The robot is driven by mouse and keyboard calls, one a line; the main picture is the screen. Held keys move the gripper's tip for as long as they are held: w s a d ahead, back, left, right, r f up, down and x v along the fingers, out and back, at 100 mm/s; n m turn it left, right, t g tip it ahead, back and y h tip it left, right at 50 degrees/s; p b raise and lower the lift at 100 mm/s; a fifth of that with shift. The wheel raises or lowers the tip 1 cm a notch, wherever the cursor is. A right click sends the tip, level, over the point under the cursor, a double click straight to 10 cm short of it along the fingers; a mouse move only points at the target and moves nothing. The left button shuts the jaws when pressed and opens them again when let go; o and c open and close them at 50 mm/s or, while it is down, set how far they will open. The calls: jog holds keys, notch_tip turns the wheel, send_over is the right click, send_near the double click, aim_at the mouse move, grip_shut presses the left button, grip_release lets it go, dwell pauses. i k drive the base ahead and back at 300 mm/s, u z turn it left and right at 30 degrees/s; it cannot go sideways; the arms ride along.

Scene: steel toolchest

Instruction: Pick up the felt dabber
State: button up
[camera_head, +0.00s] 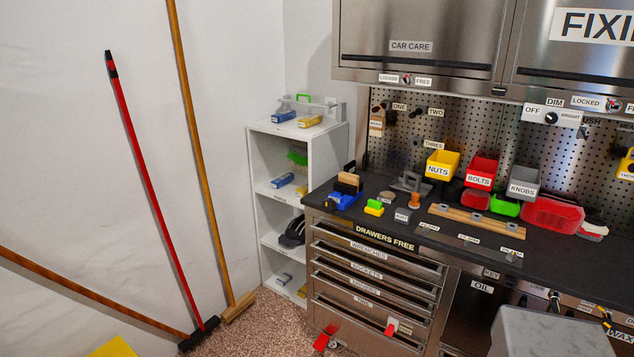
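I cannot tell for sure which item is the felt dabber. Several small items stand at the left end of the dark worktop (335,204). One is a small upright orange-brown piece (414,201), which could be the dabber. Beside it are a grey labelled block (403,215) and a yellow and green block (374,207). Further left is a blue item (345,200) with a wood-and-dark piece (348,182) behind it. They are too small to make out well. My gripper is not in this view.
Yellow (442,164), red (481,170) and grey (523,182) bins hang at the pegboard. A white shelf (298,129) stands left of the chest. Brooms lean on the left wall. A grey-topped block (550,331) is at the lower right. Upper cabinets overhang the worktop.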

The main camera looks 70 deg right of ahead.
aim_at(413, 203)
jog(key=u, duration=1)
jog(key=k, duration=0.1)
jog(key=z, duration=3.05)
jog(key=k, duration=0.95)
jog(key=u, duration=0.1)
jog(key=i, duration=0.6)
jog(key=z, duration=0.05)
